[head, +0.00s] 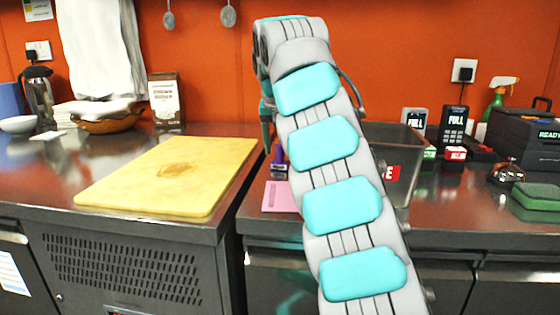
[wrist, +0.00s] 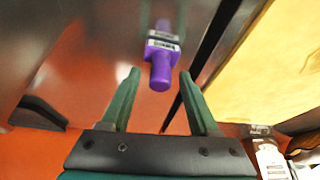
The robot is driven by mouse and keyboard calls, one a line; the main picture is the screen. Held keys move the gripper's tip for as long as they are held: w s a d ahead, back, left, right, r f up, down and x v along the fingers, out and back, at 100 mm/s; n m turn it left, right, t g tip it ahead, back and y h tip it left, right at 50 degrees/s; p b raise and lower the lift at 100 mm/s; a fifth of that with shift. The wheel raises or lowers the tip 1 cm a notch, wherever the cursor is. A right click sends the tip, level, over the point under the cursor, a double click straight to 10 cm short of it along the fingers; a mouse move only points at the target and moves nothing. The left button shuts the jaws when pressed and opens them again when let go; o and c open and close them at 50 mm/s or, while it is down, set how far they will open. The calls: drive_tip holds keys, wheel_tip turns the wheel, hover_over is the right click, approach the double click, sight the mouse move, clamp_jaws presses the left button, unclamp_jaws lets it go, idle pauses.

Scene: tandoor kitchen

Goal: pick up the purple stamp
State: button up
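The purple stamp (head: 279,160) stands on the steel counter, just right of the gap beside the yellow cutting board and behind a pink pad (head: 281,197). In the wrist view the purple stamp (wrist: 161,70) shows its rounded handle and a pale label band, and it appears between and beyond the fingertips. My gripper (wrist: 160,76) is open and empty, with a dark green finger on each side. In the head view my gripper (head: 267,130) is mostly hidden by my arm, above and slightly left of the stamp. I see no contact with the stamp.
The yellow cutting board (head: 170,175) lies on the left counter. A grey bin (head: 398,150) stands right of the stamp, partly behind my arm. A red stamp (head: 455,153), a bell (head: 508,172) and a green pad (head: 538,196) are farther right. The orange wall (head: 330,60) is behind.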

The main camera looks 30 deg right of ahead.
clamp_jaws()
idle(0.4)
drive_tip(key=shift+r, duration=0.2)
